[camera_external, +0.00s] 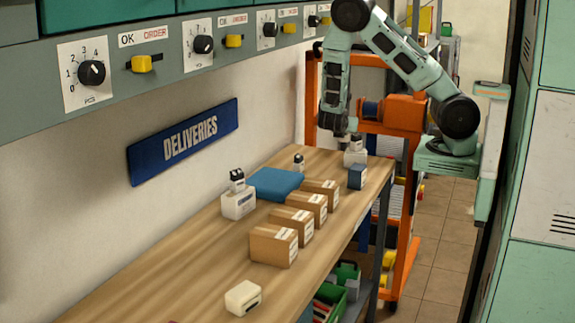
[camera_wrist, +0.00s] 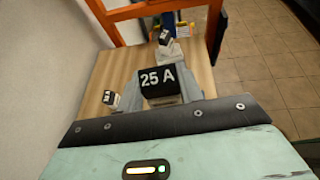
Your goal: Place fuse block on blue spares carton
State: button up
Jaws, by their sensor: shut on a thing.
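My gripper (camera_external: 341,134) points down over the far end of the wooden bench and is shut on a fuse block. In the wrist view the block's black face marked "25 A" (camera_wrist: 163,82) sits between the grey fingers (camera_wrist: 160,95). In the outside view the held block is small and hard to make out.
Similar black-topped blocks stand on the bench: on a white base (camera_external: 238,204) by the wall, a small one (camera_external: 298,162), and one on a white base (camera_external: 355,157) near the gripper. Several brown cartons (camera_external: 273,246) form a row. A flat blue item (camera_external: 277,184) lies beside them.

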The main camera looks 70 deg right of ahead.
jog(key=s+d+m+g, duration=0.1)
jog(key=s+d+g, duration=0.1)
jog(key=s+d, duration=0.15)
jog(key=p, duration=0.2)
send_over(358, 167)
jog(key=shift+f, duration=4.85)
jog(key=shift+f+b, duration=0.15)
jog(key=shift+b, duration=0.25)
jog(key=o, duration=1)
